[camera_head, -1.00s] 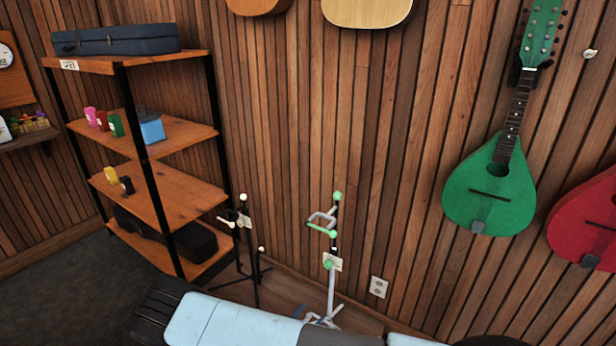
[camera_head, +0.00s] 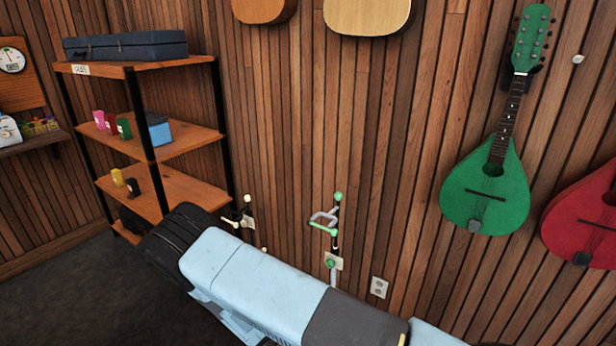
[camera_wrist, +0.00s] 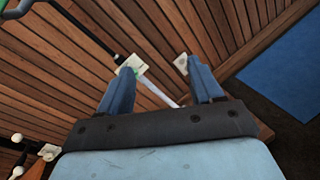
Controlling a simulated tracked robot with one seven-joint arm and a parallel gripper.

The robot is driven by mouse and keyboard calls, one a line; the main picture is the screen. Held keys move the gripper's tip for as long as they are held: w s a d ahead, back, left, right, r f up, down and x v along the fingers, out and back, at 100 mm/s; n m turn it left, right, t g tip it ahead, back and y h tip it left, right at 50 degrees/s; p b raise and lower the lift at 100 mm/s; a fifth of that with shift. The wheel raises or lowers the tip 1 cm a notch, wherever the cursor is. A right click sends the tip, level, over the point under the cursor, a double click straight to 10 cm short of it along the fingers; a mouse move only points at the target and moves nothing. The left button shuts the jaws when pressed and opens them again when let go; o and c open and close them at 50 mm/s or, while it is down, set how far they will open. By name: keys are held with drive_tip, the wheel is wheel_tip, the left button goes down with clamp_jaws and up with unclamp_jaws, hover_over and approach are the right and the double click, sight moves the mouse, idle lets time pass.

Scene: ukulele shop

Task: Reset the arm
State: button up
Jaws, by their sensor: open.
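My gripper (camera_wrist: 162,88) is in the wrist view, with its two blue fingers apart and nothing between them. In the head view my pale blue arm (camera_head: 255,285) stretches across the bottom, from the dark part at left towards the lower right. The gripper's fingers do not show in the head view.
A wooden shelf rack (camera_head: 150,145) holds a dark blue case (camera_head: 125,46) and small boxes. A green mandolin (camera_head: 480,190) and a red one (camera_head: 588,220) hang at right. A blue mat (camera_wrist: 285,70) lies on the floor.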

drive_tip(key=s+d+r+m+g+y, duration=0.15)
drive_tip(key=d+r+m+g, duration=0.3)
drive_tip(key=r, duration=0.75)
drive_tip(key=s+d+r+m+g+y, duration=0.1)
drive_tip(key=d+r+m+g+y, duration=0.3)
drive_tip(key=r, duration=0.7)
drive_tip(key=s+d+r+m+g+y, duration=0.15)
drive_tip(key=d+r+m, duration=0.45)
drive_tip(key=r, duration=0.6)
drive_tip(key=s+d+r+m+t+y, duration=0.2)
drive_tip(key=s+d+r+m+y, duration=0.1)
drive_tip(key=s+r, duration=0.6)
drive_tip(key=s+d+r+m+t+y, duration=0.2)
drive_tip(key=s+d+r+m+t, duration=0.1)
drive_tip(key=s+r, duration=0.7)
drive_tip(key=shift+s+d+y, duration=0.15)
drive_tip(key=shift+d+y, duration=0.25)
drive_tip(key=shift+d, duration=0.05)
